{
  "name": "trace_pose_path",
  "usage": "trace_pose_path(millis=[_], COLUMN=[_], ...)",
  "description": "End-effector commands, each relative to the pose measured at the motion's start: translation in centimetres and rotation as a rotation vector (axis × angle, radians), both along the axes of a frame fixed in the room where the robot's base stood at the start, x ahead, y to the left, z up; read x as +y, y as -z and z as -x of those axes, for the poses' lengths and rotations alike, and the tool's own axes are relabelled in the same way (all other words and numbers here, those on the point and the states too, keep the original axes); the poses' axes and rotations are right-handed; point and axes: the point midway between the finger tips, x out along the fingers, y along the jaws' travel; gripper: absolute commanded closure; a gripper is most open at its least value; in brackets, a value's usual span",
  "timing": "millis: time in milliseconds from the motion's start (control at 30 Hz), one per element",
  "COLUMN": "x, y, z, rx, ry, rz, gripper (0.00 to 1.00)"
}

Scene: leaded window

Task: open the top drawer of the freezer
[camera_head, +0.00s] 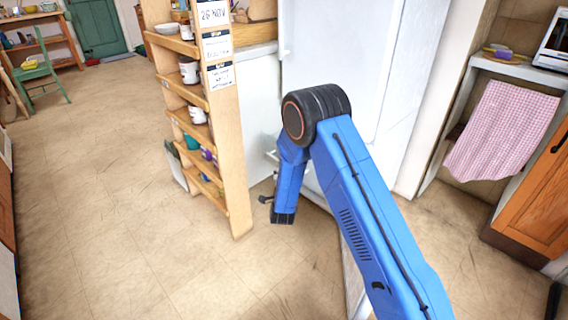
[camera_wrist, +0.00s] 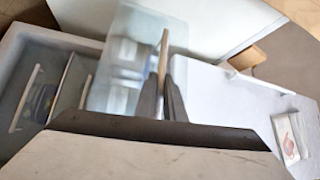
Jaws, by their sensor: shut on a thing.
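The white freezer (camera_wrist: 22,50) is open in the wrist view, with translucent drawers and pale bar handles inside. The top drawer (camera_wrist: 125,55) is a pale, see-through box that appears to stand out past the drawers beside it. My gripper (camera_wrist: 164,92) is shut on its handle (camera_wrist: 163,48), a thin pale bar between the two dark fingers. In the head view my blue arm covers much of the tall white unit (camera_head: 335,50), and my fingertips cannot be made out there.
The open freezer door (camera_wrist: 225,90) is at the right in the wrist view, with a small packet (camera_wrist: 290,138) by it. A wooden shelf rack (camera_head: 232,175) with jars stands close left of my arm. A counter with a checked cloth (camera_head: 502,130) is right.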

Motion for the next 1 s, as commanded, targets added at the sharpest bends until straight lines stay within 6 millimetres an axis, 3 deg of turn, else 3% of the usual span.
trace_pose_path(millis=[233, 267, 667, 767, 1000], x=[0.0, 0.0, 0.0, 0.0, 0.0], y=[0.1, 0.1, 0.1, 0.3, 1.0], z=[0.0, 0.0, 0.4, 1.4, 5.8], rx=[0.002, 0.002, 0.001, 0.001, 0.002], ry=[-0.001, -0.001, -0.001, -0.001, -0.001], rz=[0.001, 0.001, 0.001, 0.001, 0.002], gripper=[1.0, 0.84, 0.83, 0.83, 0.83])
